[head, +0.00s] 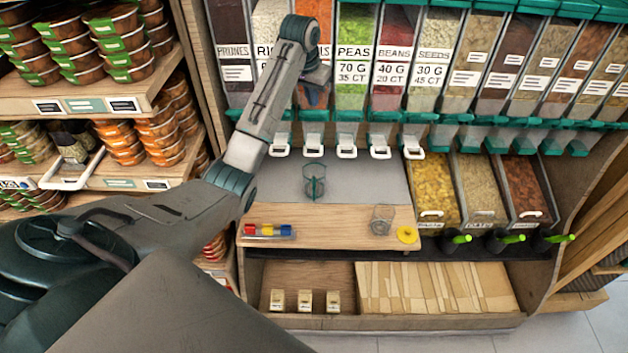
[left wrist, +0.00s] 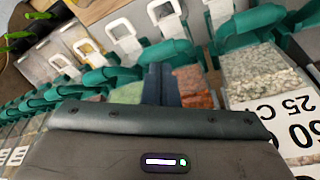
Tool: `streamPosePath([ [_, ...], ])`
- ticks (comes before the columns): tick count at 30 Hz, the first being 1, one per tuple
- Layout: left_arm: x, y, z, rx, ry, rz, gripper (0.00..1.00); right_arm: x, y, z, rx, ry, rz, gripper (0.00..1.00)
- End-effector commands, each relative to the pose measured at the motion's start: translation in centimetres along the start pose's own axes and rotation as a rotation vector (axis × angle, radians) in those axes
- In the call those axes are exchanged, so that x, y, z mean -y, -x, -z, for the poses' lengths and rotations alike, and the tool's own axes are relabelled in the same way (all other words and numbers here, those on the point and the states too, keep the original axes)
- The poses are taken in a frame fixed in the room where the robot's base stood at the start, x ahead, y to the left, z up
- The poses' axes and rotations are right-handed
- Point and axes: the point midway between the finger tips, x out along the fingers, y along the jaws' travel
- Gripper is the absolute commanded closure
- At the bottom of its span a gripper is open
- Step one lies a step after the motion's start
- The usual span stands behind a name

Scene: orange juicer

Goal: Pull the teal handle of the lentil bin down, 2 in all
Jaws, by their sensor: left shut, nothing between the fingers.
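The lentil bin (head: 325,62) stands between the rice and peas bins, and my left gripper hides part of its front. Its orange lentils (left wrist: 197,92) also show in the left wrist view. The lentil bin's teal handle (head: 313,115) sits at its bottom, above a white loop. It also shows in the left wrist view (left wrist: 165,50), just beyond my fingertips. My left gripper (head: 316,82) is shut and empty in front of the bin, above the handle. Its dark fingers show in the left wrist view (left wrist: 162,72). I cannot tell whether they touch the handle.
The rice bin (head: 268,22) and peas bin (head: 355,32) flank it closely with similar teal handles. A clear cup (head: 314,182) stands on the grey counter below. Another clear cup (head: 382,219) and a yellow ring (head: 407,235) are on the wooden ledge.

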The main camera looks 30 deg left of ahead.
Motion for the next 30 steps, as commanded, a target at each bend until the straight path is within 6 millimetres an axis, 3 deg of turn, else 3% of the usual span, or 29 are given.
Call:
streamPosePath([
  [13,0.0,-0.8,-0.2,0.002,0.000,0.000,1.00,0.8,-0.1,0.0,-0.001,-0.004,0.008,0.64],
  [30,-0.1,-2.7,-0.9,0.003,0.000,0.000,1.00,0.3,-0.3,0.0,-0.001,-0.001,0.003,0.64],
])
